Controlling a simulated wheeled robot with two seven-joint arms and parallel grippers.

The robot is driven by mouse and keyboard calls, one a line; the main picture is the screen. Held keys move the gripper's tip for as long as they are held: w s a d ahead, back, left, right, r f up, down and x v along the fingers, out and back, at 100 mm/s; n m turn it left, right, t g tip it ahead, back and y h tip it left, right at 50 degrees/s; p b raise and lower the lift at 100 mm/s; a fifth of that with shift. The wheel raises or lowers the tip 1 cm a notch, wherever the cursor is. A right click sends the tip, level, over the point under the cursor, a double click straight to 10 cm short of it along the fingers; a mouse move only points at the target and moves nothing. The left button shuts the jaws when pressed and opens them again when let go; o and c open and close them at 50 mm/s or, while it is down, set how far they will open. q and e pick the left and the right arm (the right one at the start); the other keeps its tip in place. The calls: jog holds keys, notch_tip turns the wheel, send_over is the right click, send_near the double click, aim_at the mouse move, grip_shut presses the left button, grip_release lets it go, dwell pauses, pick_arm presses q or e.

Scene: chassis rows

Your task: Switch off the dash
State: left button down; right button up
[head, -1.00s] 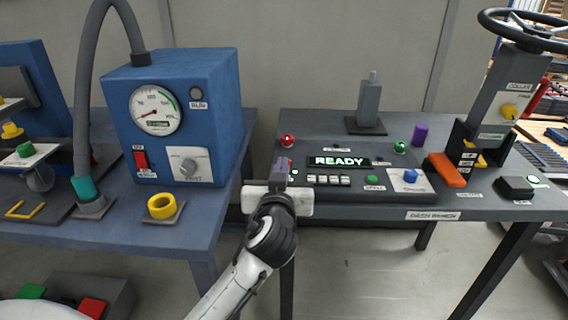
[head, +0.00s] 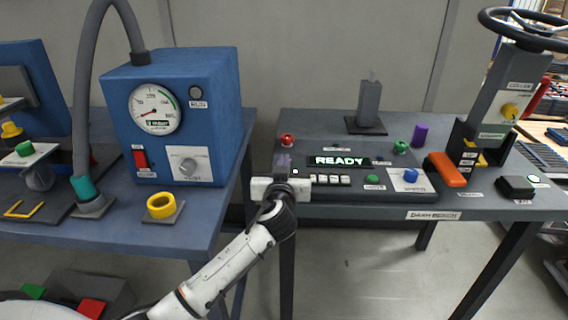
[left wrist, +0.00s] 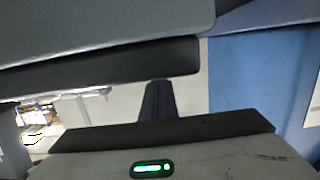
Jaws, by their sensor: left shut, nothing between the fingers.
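The dash (head: 330,150) is a dark console on the right bench, with its display (head: 339,161) lit and reading READY. It carries a red knob (head: 287,141), a green knob (head: 401,147), a row of pale keys (head: 331,180), a green button (head: 372,179) and a blue knob (head: 410,175). My left gripper (head: 283,161) is shut and empty over the dash's left end, left of the display. It hides the panel there, and I cannot tell whether it touches anything. The left wrist view is filled by close grey surfaces and shows no clear control. My right gripper is not in view.
A blue box (head: 215,115) with gauge, red switch and knob stands on the left bench, beside a yellow ring (head: 162,205). A grey post (head: 369,103) stands behind the dash. An orange block (head: 447,169) and steering wheel column (head: 498,95) stand right. A gap separates the benches.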

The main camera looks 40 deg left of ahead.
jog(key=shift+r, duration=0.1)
